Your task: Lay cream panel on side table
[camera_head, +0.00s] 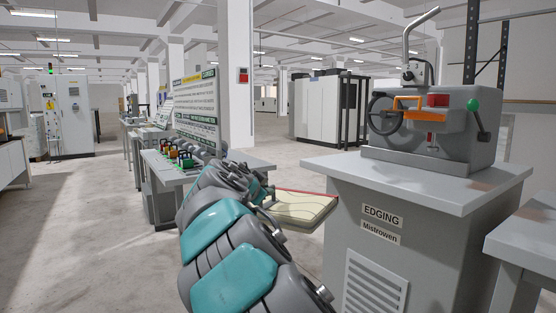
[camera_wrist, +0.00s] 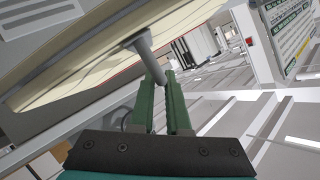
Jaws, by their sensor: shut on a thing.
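The cream panel (camera_head: 302,208) is a flat, pale slab with a red line along its far edge. In the head view it is beyond my arm, left of the edging stand. In the wrist view the panel (camera_wrist: 85,62) fills the upper left, tilted in the picture. A grey peg (camera_wrist: 151,62) joins it. My gripper (camera_wrist: 168,78) has green fingers shut on the peg's end. In the head view my arm hides most of the gripper. A grey table top (camera_head: 525,240) shows at the right edge; I cannot tell whether it is the side table.
The edging stand (camera_head: 400,235), labelled "EDGING", stands close on the right with a grey machine (camera_head: 430,128) on top. A bench with coloured-handled items (camera_head: 180,155) and a green-and-white board (camera_head: 197,105) stand left of centre. The floor on the left (camera_head: 90,230) is clear.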

